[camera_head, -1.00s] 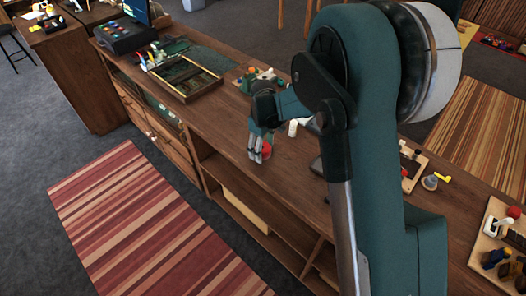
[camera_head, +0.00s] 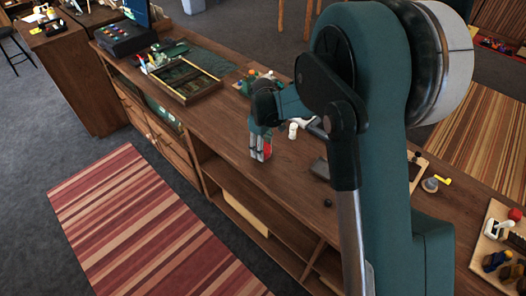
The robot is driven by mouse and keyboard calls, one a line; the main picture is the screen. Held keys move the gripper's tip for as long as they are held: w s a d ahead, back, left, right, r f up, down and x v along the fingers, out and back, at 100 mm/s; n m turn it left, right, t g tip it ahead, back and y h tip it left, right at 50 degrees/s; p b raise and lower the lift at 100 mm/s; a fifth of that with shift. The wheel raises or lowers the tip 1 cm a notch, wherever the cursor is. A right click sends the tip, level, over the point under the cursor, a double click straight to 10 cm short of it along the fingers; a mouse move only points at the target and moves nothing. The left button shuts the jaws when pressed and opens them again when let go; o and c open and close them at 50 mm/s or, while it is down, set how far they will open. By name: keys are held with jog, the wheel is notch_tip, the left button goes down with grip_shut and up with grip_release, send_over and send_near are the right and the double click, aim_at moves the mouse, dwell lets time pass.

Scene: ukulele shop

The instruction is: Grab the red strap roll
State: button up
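The red strap roll (camera_head: 267,150) is on the wooden counter, near its front edge, around the middle of the view. Only a small part of its red side shows behind and beside my gripper's fingers. My gripper (camera_head: 260,156) points down at the roll, with its grey fingers beside or around it. The fingers overlap the roll in this view, so I cannot tell whether they press on it. The roll appears to rest on the counter.
A small white item (camera_head: 293,130) stands just right of my gripper. A board with small coloured parts (camera_head: 243,84) lies behind it. A dark block (camera_head: 320,168) lies to the right. The counter left of my gripper is clear.

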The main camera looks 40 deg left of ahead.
jog(key=shift+r+b, duration=0.45)
jog(key=shift+r, duration=3.8)
